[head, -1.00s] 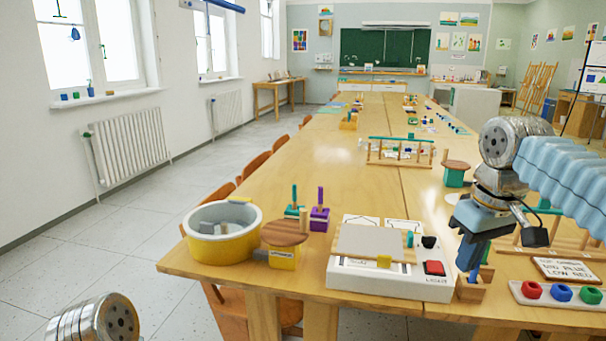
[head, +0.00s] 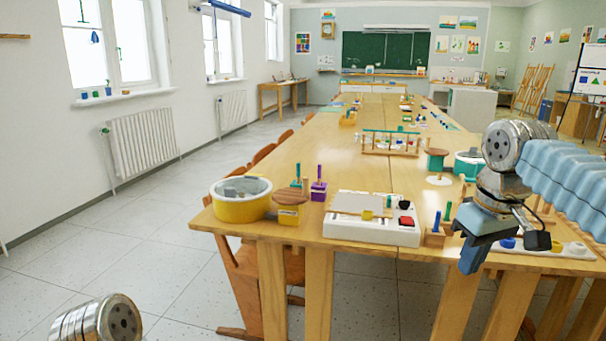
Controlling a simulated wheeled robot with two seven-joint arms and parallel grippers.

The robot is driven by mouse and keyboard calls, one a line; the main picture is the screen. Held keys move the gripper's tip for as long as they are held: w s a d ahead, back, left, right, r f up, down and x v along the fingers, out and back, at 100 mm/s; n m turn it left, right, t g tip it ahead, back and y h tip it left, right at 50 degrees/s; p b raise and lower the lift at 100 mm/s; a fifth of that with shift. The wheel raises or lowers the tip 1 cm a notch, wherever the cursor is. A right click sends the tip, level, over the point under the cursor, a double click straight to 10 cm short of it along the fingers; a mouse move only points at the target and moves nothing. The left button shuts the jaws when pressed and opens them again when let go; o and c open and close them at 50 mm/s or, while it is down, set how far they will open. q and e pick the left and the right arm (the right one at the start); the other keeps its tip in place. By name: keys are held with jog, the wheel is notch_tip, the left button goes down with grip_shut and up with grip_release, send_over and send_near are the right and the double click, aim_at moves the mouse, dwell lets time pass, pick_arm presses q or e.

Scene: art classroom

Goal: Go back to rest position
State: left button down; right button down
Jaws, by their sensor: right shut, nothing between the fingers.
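My right gripper (head: 470,262), with blue fingers, hangs at the right of the head view, in front of the table's near edge. Its fingers are shut and hold nothing. It hides part of the table edge and of the things behind it. The right forearm with its light blue ribbed cover reaches in from the right edge. Of my left arm only a round metal joint shows at the bottom left; the left gripper is out of view.
The long wooden table (head: 300,165) bears a yellow tub (head: 240,209), a white box with a red button (head: 370,230), a wooden peg stand (head: 435,239) and a teal pot (head: 466,165). A wooden chair (head: 246,285) stands at its near left. The floor at left is clear.

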jog(key=w+a+f+y, duration=0.1)
jog(key=w+a+f, duration=0.2)
jog(key=f, duration=0.5)
jog(key=w+a+f, duration=0.3)
jog(key=w+f, duration=0.1)
jog(key=f, duration=0.5)
jog(key=s+a+f+g+y, duration=0.1)
jog(key=a+f, duration=0.2)
jog(key=f, duration=0.5)
jog(key=s+a+f+y, duration=0.1)
jog(key=a+f, duration=0.2)
jog(key=f, duration=0.5)
jog(key=s+a+f+m, duration=0.2)
jog(key=s+f, duration=0.8)
jog(key=s+a+f+m, duration=0.2)
jog(key=s+a+f, duration=0.1)
jog(key=s+f, duration=0.6)
notch_tip(320, 180, down, 2)
jog(key=shift+s+a+f+m+y, duration=0.15)
jog(key=shift+s+a+m+y, duration=0.15)
jog(key=shift+s+m, duration=0.1)
jog(key=shift+w, duration=0.1)
